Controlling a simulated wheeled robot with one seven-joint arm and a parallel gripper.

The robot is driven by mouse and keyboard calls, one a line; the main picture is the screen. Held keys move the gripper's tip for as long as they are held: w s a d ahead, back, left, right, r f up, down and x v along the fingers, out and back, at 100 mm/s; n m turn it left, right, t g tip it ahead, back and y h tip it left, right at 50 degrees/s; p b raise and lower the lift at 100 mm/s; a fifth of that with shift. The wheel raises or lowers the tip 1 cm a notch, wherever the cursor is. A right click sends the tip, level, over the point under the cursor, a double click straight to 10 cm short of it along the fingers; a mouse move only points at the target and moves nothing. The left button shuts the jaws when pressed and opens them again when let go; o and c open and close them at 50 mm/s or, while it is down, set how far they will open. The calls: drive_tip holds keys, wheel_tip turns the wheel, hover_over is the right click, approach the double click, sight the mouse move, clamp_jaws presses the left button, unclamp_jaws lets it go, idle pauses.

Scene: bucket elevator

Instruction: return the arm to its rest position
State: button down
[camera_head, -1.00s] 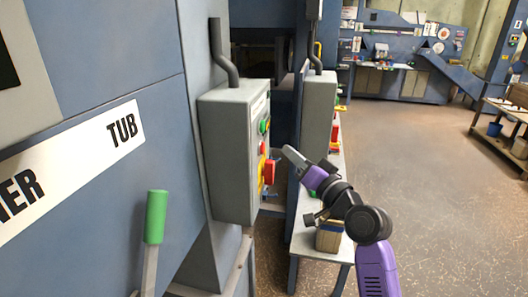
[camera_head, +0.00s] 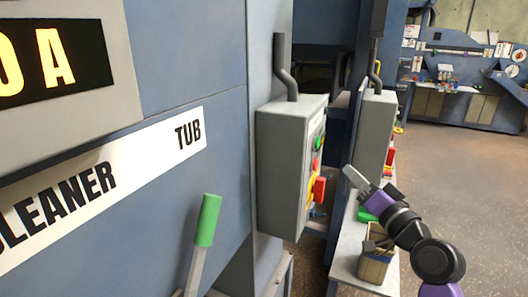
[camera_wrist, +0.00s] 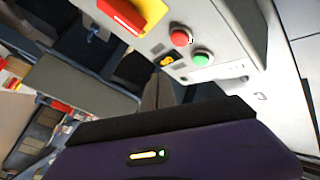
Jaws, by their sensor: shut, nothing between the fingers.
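My gripper (camera_head: 352,174) is shut and empty at the end of my purple and black arm, right of the grey control box (camera_head: 287,172) in the head view. It looks apart from the box. In the wrist view the shut fingers (camera_wrist: 158,92) point toward the box's button face (camera_wrist: 215,35). That face bears a red button (camera_wrist: 180,38), a green button (camera_wrist: 201,58), a yellow and black switch (camera_wrist: 166,61) and a red handle on a yellow plate (camera_wrist: 124,14).
A second grey box (camera_head: 376,135) stands behind my gripper. A bench (camera_head: 350,262) below my arm holds a wooden container (camera_head: 374,268). A green-handled lever (camera_head: 207,220) stands at the front by the blue cabinet (camera_head: 190,60). Open floor (camera_head: 450,175) lies to the right.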

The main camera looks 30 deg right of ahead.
drive_tip(key=shift+r, duration=0.1)
drive_tip(key=s+a+f+n+g, duration=0.1)
drive_tip(key=s+a+f+n, duration=0.2)
drive_tip(key=s, duration=0.9)
drive_tip(key=s+a+f+n+g+y, duration=0.1)
drive_tip(key=s+a+f+n+g, duration=0.1)
drive_tip(key=s+a+f, duration=0.8)
drive_tip(key=s+a+f+n+g+y, duration=0.1)
drive_tip(key=s+a+f+n, duration=0.2)
drive_tip(key=s+a, duration=0.9)
drive_tip(key=s+f, duration=0.3)
drive_tip(key=s, duration=0.1)
drive_tip(key=shift+a+f+n+g, duration=0.2)
drive_tip(key=shift+f+n+g, duration=0.1)
drive_tip(key=shift+f+n, duration=0.1)
